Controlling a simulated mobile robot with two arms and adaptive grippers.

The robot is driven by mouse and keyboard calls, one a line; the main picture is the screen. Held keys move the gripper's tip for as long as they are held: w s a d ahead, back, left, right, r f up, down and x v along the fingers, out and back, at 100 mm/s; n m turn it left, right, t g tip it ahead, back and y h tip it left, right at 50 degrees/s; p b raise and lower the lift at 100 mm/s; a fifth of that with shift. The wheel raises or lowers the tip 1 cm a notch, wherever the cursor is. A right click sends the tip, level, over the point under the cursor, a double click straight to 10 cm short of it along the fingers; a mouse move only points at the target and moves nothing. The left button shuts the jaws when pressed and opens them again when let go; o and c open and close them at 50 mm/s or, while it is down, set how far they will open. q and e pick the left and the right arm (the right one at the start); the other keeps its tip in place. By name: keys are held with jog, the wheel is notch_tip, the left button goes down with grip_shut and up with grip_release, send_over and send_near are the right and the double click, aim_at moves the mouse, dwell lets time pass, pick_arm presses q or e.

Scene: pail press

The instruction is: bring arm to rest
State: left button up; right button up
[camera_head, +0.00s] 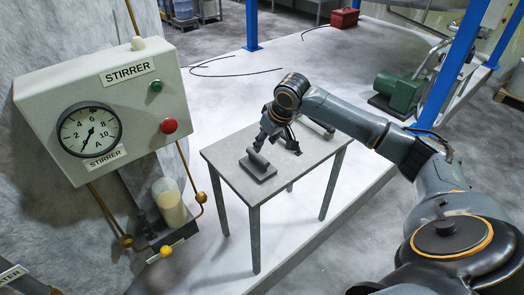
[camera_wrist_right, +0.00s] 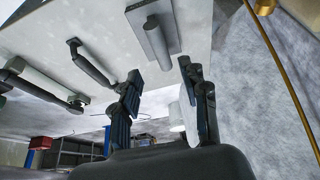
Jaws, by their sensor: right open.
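My right arm reaches in from the right of the head view. Its gripper (camera_head: 278,146) is over the small grey table (camera_head: 308,165), with its fingers pointing down and spread apart. A grey plate with a round bar on it (camera_head: 258,168) is on the table just in front of the gripper. In the right wrist view the two dark fingers of the gripper (camera_wrist_right: 162,74) stand apart with nothing between them. The plate with the bar (camera_wrist_right: 152,38) shows beyond the fingertips there, apart from them. My left gripper is not in view.
A STIRRER panel (camera_head: 105,110) with a dial, green button and red knob is at the left. A dark handle (camera_wrist_right: 90,62) is on the table. A blue post (camera_head: 455,70) and green machine (camera_head: 398,92) stand at right.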

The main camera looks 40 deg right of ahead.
jog(key=shift+v, duration=0.85)
jog(key=shift+a+f, duration=0.1)
jog(key=shift+f, duration=0.05)
